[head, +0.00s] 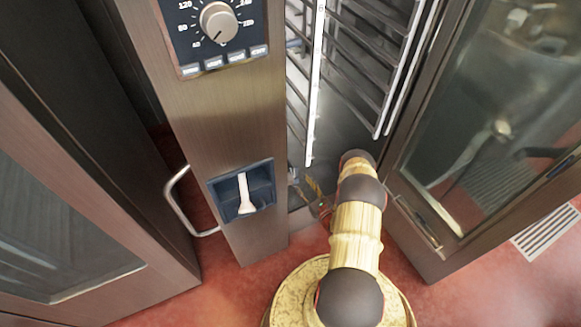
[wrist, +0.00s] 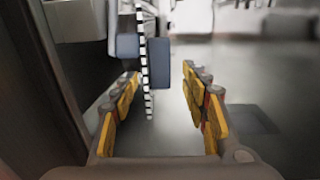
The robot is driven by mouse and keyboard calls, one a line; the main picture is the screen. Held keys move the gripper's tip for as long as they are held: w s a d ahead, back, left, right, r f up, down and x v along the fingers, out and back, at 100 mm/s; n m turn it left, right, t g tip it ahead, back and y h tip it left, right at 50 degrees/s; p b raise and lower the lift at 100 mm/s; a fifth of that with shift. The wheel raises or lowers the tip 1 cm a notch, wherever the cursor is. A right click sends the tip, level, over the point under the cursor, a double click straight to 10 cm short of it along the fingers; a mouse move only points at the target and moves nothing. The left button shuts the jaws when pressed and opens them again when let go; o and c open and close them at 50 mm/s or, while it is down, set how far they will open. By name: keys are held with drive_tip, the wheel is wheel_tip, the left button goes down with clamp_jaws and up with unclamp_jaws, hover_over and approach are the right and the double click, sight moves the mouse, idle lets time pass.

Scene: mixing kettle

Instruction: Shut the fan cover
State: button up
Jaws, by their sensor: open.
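In the wrist view a thin upright panel with a black-and-white slotted edge (wrist: 145,75) appears nearly edge-on; it looks like the fan cover. A blue-grey block (wrist: 162,62) shows on its right and another (wrist: 127,46) on its left. My gripper (wrist: 163,80) is open, with yellow-padded fingers either side of the panel's lower part in the picture; I cannot tell whether either touches it. In the head view my arm reaches into the open oven, and my gripper (head: 313,190) is small and partly hidden there. The fan cover is not clearly identifiable in that view.
Wire racks (head: 368,60) stand inside the oven. Its glass door (head: 490,110) is open on the right. The control column (head: 225,120) with a dial (head: 218,21) is on the left, beside another door with a bar handle (head: 178,205). The floor (head: 500,285) is red.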

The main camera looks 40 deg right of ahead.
drive_tip(key=w, duration=0.2)
drive_tip(key=w+b, duration=0.1)
drive_tip(key=w, duration=0.2)
drive_tip(key=w+d+b, duration=0.1)
drive_tip(key=w, duration=0.1)
drive_tip(key=shift+w+d, duration=0.1)
drive_tip(key=shift+w, duration=0.2)
drive_tip(key=c, duration=0.3)
drive_tip(key=c, duration=0.8)
clamp_jaws()
